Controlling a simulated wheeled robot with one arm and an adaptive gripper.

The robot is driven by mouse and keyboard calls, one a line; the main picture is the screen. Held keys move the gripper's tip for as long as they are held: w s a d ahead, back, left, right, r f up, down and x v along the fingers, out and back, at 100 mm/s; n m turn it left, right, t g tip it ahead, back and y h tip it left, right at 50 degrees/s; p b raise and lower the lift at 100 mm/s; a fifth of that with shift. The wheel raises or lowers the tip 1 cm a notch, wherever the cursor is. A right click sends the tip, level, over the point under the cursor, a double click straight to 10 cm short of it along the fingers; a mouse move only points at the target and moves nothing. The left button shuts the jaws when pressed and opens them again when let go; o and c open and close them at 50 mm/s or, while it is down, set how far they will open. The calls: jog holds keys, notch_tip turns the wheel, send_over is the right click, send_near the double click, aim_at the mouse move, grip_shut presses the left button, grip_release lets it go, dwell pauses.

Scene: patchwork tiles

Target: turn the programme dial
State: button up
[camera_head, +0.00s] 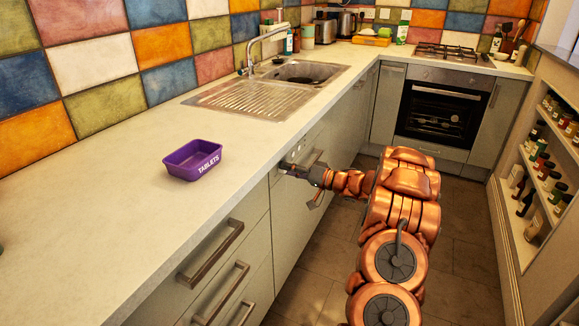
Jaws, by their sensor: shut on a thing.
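My copper-coloured arm reaches to the cabinet fronts below the worktop, left of the oven. My gripper (287,168) is at the upper front panel (318,137) of a built-in appliance just under the worktop edge. It is shut on the programme dial, which is too small and too covered by the fingers to make out. How far the dial is turned cannot be told. Grey handles show close beside and below the gripper.
A purple tub marked TABLETS (193,160) stands on the worktop (120,205). Drawers with protruding handles (210,252) are to the left. An oven (440,114) is at the back, and a bottle shelf (545,165) lines the right. Floor between is clear.

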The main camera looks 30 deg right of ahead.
jog(key=shift+f+n+b, duration=0.15)
jog(key=shift+n+b, duration=10.6)
jog(key=shift+n, duration=3.45)
jog(key=o, duration=1.2)
jog(key=shift+c, duration=0.2)
